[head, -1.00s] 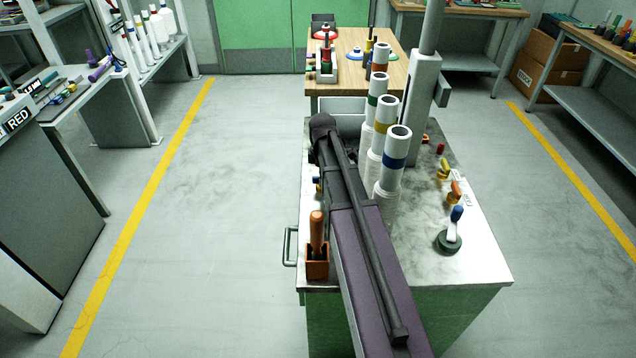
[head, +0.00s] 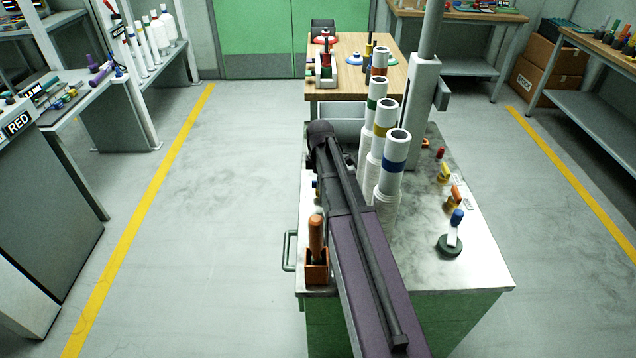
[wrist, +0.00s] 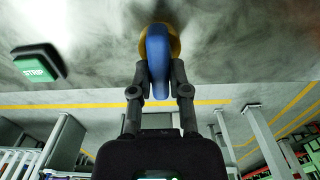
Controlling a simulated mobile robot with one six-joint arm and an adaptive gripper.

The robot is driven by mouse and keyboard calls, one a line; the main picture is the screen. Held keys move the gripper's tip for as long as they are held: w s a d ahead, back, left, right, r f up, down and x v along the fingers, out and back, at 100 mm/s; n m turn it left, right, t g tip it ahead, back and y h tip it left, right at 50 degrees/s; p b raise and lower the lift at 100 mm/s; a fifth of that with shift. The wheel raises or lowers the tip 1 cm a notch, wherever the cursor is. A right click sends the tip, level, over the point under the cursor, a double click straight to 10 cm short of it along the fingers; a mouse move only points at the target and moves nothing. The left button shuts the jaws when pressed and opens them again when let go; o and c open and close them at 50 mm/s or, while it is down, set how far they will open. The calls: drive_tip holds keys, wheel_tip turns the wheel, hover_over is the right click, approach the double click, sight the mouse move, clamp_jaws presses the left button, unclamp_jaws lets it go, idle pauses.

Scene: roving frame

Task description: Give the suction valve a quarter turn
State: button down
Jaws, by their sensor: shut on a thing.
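In the wrist view, the suction valve shows as a blue handle (wrist: 158,50) on a round yellow base (wrist: 174,42). No label on it can be read. My gripper (wrist: 160,78) is shut on the blue handle, with one finger on each side. In the head view, my arm hides the gripper, and a small blue and yellow part (head: 317,188) shows at the cart's left edge beside the arm. I cannot tell whether it is the same valve.
The metal cart top (head: 470,265) holds white rolls with coloured bands (head: 397,150) close right of my arm, a grey post (head: 424,90), and a blue-topped lever (head: 456,222). An orange-handled tool (head: 316,240) stands in a holder at left. A green STRIP block (wrist: 38,63) is near the valve.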

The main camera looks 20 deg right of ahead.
drive_tip(key=shift+d, duration=0.35)
drive_tip(key=shift+m, duration=0.9)
drive_tip(key=m, duration=0.7)
drive_tip(key=shift+d, duration=0.1)
drive_tip(key=m, duration=0.5)
drive_tip(key=shift+s+m, duration=0.1)
drive_tip(key=shift+m, duration=2)
drive_tip(key=shift+a, duration=0.2)
drive_tip(key=c, duration=0.6)
unclamp_jaws()
